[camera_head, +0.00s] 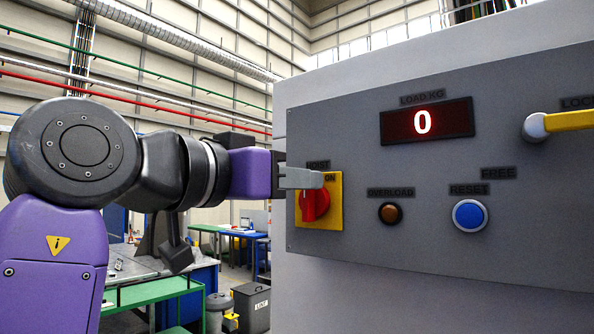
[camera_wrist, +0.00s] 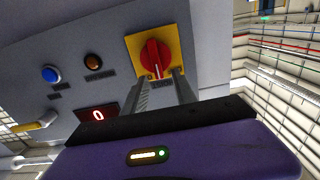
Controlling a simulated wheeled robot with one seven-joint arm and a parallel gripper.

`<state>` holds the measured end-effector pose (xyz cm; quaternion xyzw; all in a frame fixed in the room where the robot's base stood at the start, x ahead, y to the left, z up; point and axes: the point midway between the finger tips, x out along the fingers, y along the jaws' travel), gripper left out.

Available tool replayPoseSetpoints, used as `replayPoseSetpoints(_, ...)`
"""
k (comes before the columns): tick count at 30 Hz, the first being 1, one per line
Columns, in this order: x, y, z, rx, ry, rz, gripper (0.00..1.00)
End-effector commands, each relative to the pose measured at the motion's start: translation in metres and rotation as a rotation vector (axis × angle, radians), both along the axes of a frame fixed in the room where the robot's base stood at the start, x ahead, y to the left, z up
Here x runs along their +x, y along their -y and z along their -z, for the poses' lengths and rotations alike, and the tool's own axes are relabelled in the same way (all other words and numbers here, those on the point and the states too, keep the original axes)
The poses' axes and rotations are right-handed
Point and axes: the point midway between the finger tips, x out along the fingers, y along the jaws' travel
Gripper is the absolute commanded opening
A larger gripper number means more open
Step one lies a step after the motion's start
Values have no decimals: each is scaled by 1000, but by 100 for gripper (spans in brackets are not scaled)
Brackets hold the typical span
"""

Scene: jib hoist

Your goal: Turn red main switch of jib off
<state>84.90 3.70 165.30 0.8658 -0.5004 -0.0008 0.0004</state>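The red main switch (camera_head: 313,206) is a rotary knob on a yellow plate (camera_head: 333,217), under a label reading HOIST, with ON at the plate's top. Its grip bar looks upright. In the wrist view the knob (camera_wrist: 154,56) shows with a white mark at the end nearest my fingers. My gripper (camera_head: 310,179) reaches in from the left, and a finger hides the knob's top in the head view. In the wrist view my gripper (camera_wrist: 160,76) is open, with its two fingers apart, one towards each side of the knob's near end. I cannot tell whether they touch.
The grey panel (camera_head: 350,165) also carries a load display (camera_head: 427,121) reading 0, an amber overload lamp (camera_head: 390,213), a blue reset button (camera_head: 469,215) and a yellow lever (camera_head: 570,120) at right. Benches (camera_head: 150,290) and a dark bin (camera_head: 251,306) stand behind, left.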

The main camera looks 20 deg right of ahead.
Motion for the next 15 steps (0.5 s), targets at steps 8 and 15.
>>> replayPoseSetpoints(8,5,9,0,0,1,-1,33)
replayPoseSetpoints(15,5,8,0,0,1,-1,13)
